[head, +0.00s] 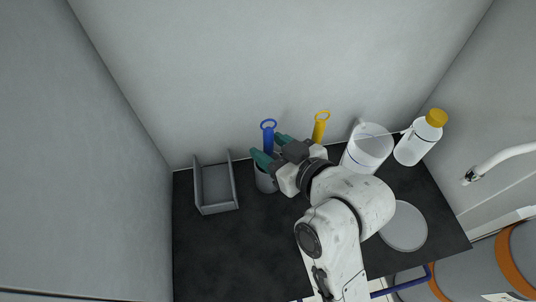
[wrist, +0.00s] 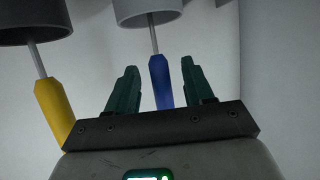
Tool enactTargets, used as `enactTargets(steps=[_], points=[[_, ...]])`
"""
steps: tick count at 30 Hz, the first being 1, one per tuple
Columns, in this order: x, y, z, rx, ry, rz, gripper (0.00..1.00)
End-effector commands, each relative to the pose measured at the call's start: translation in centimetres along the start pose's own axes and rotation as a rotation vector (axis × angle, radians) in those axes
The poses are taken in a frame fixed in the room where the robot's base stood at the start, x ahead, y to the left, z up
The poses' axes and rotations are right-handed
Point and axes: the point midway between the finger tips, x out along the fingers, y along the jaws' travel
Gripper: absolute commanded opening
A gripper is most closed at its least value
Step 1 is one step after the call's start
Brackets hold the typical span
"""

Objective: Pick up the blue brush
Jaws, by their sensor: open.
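The blue brush (head: 268,137) stands handle up, with a ring at its top, in a grey cup (head: 265,181) near the back wall. Its bristle end is hidden in the cup. My gripper (head: 272,148) is open, with its green fingers at the blue handle. In the wrist view the blue brush (wrist: 161,84) shows between the two fingers of my gripper (wrist: 160,68), with gaps on both sides. That view appears upside down, with the grey cup (wrist: 147,10) at the top. Whether the handle is fully between the fingers in depth is hard to tell.
A yellow brush (head: 320,127) stands to the right; the wrist view shows its dark cup (wrist: 34,24). A grey open tray (head: 216,208) is at left. A white bucket (head: 366,150), a yellow-capped bottle (head: 412,147) and a grey disc (head: 404,227) are at right. The black worktop's front left is clear.

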Motion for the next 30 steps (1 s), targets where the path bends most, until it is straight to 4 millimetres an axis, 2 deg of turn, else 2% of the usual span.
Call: enactTargets(steps=[6,15,30], points=[[2.7,0.0,-0.1,-0.001,-0.001,0.0,0.52],[3.1,-0.1,0.0,0.0,0.0,0.001,0.52],[3.0,0.0,0.0,0.0,-0.001,0.001,0.04]])
